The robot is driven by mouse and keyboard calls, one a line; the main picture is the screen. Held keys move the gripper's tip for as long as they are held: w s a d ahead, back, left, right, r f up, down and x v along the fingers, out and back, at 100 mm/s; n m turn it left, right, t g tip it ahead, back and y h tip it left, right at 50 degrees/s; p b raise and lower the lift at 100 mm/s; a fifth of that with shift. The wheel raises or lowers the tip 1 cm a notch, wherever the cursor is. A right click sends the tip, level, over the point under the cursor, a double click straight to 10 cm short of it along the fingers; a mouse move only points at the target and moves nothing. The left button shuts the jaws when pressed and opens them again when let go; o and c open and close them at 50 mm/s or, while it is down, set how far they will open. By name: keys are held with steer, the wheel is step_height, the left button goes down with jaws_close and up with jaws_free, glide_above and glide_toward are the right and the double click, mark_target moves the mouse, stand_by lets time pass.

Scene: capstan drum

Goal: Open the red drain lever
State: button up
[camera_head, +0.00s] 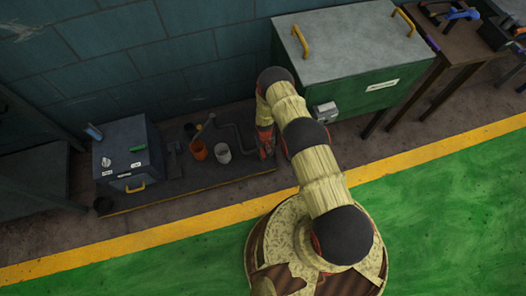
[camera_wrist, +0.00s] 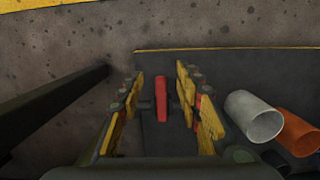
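The red lever (camera_wrist: 161,98) is a short upright red bar in the wrist view, near the picture's middle. My gripper (camera_wrist: 159,79) has its two yellow fingers spread, one on each side of the lever. A gap shows between the lever and each finger. A second small red piece (camera_wrist: 198,104) shows against the right finger; I cannot tell whether it belongs to the finger. In the head view my gripper (camera_head: 265,142) hangs at the right end of the dark platform, below the green tank's left side. The lever cannot be made out there.
A white cup (camera_head: 222,153) and an orange cup (camera_head: 198,150) stand left of my gripper on the dark platform (camera_head: 190,192). A grey bent pipe (camera_head: 234,130) is close by. A grey box (camera_head: 122,140) stands farther left. The green tank (camera_head: 345,97) is on the right.

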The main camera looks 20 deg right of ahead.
steer(key=t, duration=0.1)
glide_above(263, 152)
steer(key=shift+s+r, duration=0.2)
steer(key=shift+s, duration=0.1)
steer(key=shift+w+f+t, duration=0.2)
steer(key=shift+w+t, duration=0.05)
steer(key=shift+t, duration=0.05)
step_height(263, 152, down, 7)
steer(key=b, duration=0.3)
steer(key=shift+f, duration=0.15)
jaws_close()
